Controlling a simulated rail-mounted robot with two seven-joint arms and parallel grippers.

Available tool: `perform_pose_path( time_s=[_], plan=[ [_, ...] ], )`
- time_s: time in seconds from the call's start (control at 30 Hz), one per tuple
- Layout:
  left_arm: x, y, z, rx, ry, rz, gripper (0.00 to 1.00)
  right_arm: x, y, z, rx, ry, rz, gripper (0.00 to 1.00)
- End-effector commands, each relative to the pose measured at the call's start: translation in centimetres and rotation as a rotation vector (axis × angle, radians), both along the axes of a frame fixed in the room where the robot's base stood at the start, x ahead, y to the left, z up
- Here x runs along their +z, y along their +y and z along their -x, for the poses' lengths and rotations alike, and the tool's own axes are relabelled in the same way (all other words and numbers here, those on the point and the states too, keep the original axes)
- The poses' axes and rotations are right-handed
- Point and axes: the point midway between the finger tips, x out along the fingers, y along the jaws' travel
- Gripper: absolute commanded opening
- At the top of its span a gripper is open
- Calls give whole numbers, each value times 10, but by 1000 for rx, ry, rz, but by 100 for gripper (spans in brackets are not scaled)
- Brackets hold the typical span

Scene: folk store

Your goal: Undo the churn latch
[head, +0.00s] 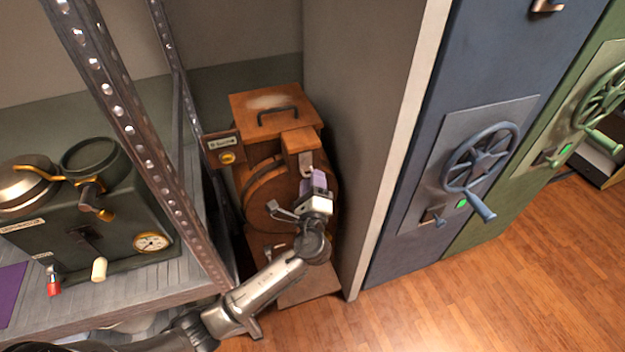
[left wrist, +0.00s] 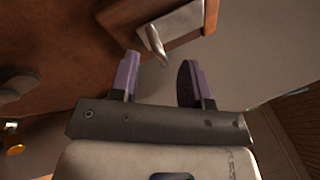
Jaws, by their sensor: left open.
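The churn (head: 262,190) is a wooden barrel-like body with a boxy top lid and a dark handle, standing between the metal shelf and the grey wall panel. Its metal latch (head: 306,160) sits on a wooden block at the churn's upper right front. In the left wrist view the latch (left wrist: 158,45) is a silvery plate with a lever hanging down, just beyond the fingertips. My left gripper (head: 314,180) is open, with purple finger pads (left wrist: 160,75) spread on both sides below the lever. I see no contact with it. My right gripper is not in view.
A metal shelf (head: 150,90) with a dark machine (head: 90,235) stands left of the churn. The grey wall panel (head: 350,120) is close on the right. Blue (head: 450,120) and green (head: 560,150) cabinets with handwheels stand further right. The wooden floor (head: 470,310) is clear.

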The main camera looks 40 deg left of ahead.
Motion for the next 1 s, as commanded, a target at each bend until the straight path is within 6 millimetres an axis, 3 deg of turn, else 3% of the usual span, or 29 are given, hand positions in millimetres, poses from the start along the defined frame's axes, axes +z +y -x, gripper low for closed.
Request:
perform_pose_path(
  time_s=[0.5, 0.93, 1.0],
  plan=[
    [2, 7, -7, 0, 0, 0, 42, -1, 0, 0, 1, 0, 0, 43],
    [3, 7, -7, 1, -2, 0, 0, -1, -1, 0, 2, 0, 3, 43],
    [4, 7, -7, 1, -3, -2, 0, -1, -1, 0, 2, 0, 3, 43]
  ],
)
